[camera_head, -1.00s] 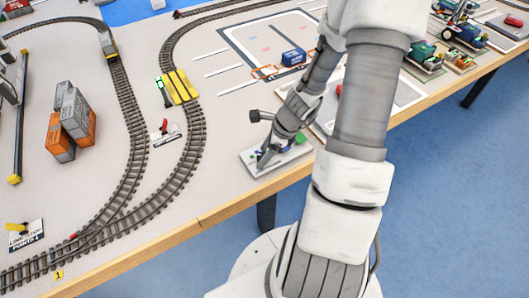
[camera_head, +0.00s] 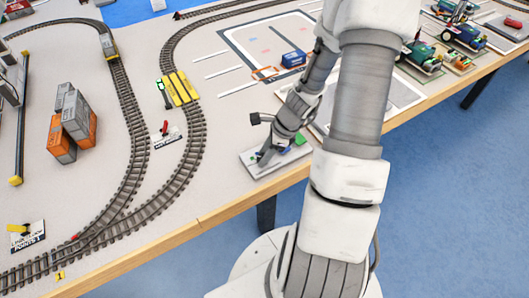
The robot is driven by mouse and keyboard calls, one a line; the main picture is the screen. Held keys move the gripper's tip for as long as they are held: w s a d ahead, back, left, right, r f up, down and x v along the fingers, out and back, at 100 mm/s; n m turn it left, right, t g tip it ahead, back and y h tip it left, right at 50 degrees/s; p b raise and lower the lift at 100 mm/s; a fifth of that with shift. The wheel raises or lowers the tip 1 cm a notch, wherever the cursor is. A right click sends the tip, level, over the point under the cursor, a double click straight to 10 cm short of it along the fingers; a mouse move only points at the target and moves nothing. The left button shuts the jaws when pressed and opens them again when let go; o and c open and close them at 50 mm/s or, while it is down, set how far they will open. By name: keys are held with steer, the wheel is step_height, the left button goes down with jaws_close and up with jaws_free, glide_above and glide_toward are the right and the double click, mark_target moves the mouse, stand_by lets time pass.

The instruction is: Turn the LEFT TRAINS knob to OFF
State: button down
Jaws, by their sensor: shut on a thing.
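A light control plate (camera_head: 250,161) lies near the table's front edge, partly covered by my arm. My gripper (camera_head: 262,158) is down on its left part, with the fingers pointing at the plate. The jaws are shut on a small knob there, which the fingers mostly hide. I cannot read the plate's labels or see which way the knob points. A green part (camera_head: 299,139) shows on the plate to the right of my gripper.
Curved train tracks (camera_head: 195,135) run left of the plate, with a yellow crossing (camera_head: 180,88) and a small red lever (camera_head: 165,127). Stacked containers (camera_head: 75,122) stand further left. A blue block (camera_head: 294,59) sits behind my arm.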

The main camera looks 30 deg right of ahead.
steer(key=n+g, duration=0.1)
steer(key=n, duration=0.2)
steer(key=n+g+p, duration=0.1)
steer(key=n, duration=0.2)
steer(key=shift+w, duration=0.2)
steer(key=shift+n+g, duration=0.3)
stand_by(0.3)
steer(key=shift+c, duration=2.3)
jaws_free()
steer(key=shift+d+r+p, duration=0.1)
steer(key=shift+r+p, duration=0.05)
steer(key=shift+p, duration=0.15)
steer(key=p+v, duration=0.2)
steer(key=v, duration=1.5)
steer(key=shift+d+y, duration=0.3)
steer(key=shift+d, duration=0.1)
steer(key=shift+a, duration=0.1)
